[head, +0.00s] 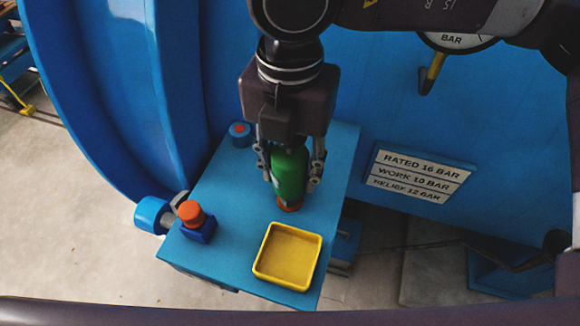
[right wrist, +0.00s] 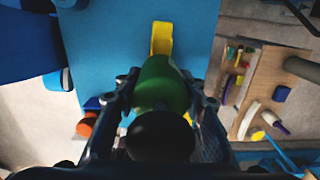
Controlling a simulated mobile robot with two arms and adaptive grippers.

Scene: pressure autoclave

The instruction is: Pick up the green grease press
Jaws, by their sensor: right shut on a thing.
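The green grease press (head: 290,172) is a green cylinder standing upright on the blue shelf (head: 222,255), with an orange part at its foot. My right gripper (head: 291,178) comes down from above and is shut on the press, one finger on each side. In the right wrist view the press (right wrist: 160,88) sits between the fingers of my right gripper (right wrist: 163,95), with a dark round end towards the camera. My left gripper is not in view.
A yellow tray (head: 259,275) lies at the shelf's front. An orange-topped blue item (head: 192,218) stands at the left edge, and a blue round piece with a red centre (head: 240,132) behind. A blue vessel wall with a rating plate (head: 417,177) rises behind.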

